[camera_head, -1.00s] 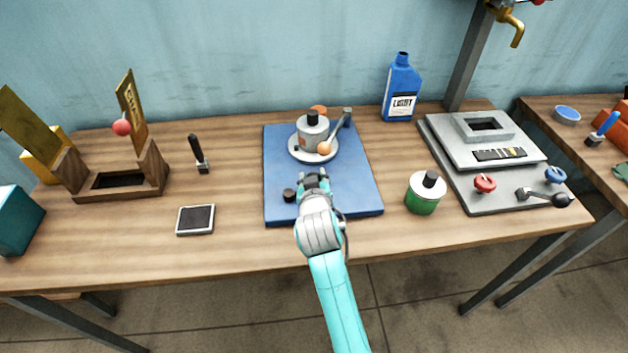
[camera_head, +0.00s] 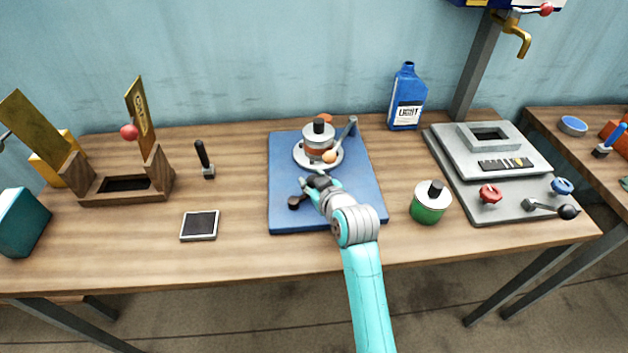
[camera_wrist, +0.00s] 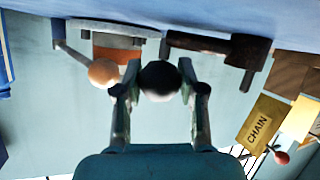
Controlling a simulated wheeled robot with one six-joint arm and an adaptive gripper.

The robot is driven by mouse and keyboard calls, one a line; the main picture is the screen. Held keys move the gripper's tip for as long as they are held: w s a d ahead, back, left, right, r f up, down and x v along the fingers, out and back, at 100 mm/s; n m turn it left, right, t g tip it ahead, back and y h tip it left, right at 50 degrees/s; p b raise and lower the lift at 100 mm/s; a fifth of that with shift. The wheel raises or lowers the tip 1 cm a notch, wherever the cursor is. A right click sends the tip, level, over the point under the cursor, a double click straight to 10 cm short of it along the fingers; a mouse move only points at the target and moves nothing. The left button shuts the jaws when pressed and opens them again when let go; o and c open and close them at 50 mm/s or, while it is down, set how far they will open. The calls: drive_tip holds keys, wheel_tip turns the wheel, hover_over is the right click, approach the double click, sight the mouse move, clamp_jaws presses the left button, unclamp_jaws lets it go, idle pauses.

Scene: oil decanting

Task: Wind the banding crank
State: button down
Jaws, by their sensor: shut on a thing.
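A blue board (camera_head: 285,172) lies mid-table and bears the banding rig. A lever with an orange ball (camera_head: 329,156) reaches to the can's side. The orange ball (camera_wrist: 103,73) shows just left of the fingers.
A green can (camera_head: 431,204) stands right of the board and a blue bottle (camera_head: 406,98) behind it. A grey plate (camera_head: 478,207) with knobs lies further right. A dark-topped pad (camera_head: 199,225), a black-handled stamp (camera_head: 205,160) and a wooden stand (camera_head: 125,197) are left.

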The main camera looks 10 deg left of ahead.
drive_tip(key=c, duration=0.7)
unclamp_jaws()
drive_tip(key=v, duration=1.2)
